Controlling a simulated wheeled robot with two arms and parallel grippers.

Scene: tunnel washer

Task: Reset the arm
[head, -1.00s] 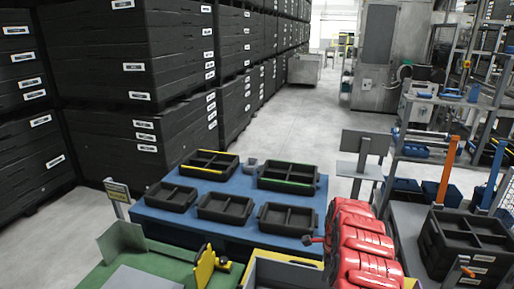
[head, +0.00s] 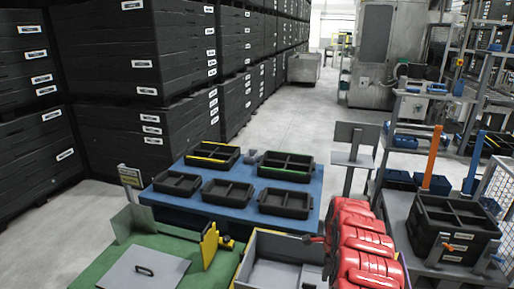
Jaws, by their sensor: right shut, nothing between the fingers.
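My red right arm (head: 362,247) rises from the bottom of the head view, right of centre. Its gripper (head: 312,239) shows as a small dark shape at the arm's left side, above the grey bin's right part in the picture. It is shut and holds nothing I can see. My left arm and gripper are not in view.
A blue table (head: 172,203) with several black trays stands ahead. A green table (head: 100,262) with a handled grey plate (head: 143,272) and a grey bin (head: 262,236) are near. Black crates (head: 455,230) stand right. Open floor (head: 290,110) lies beyond.

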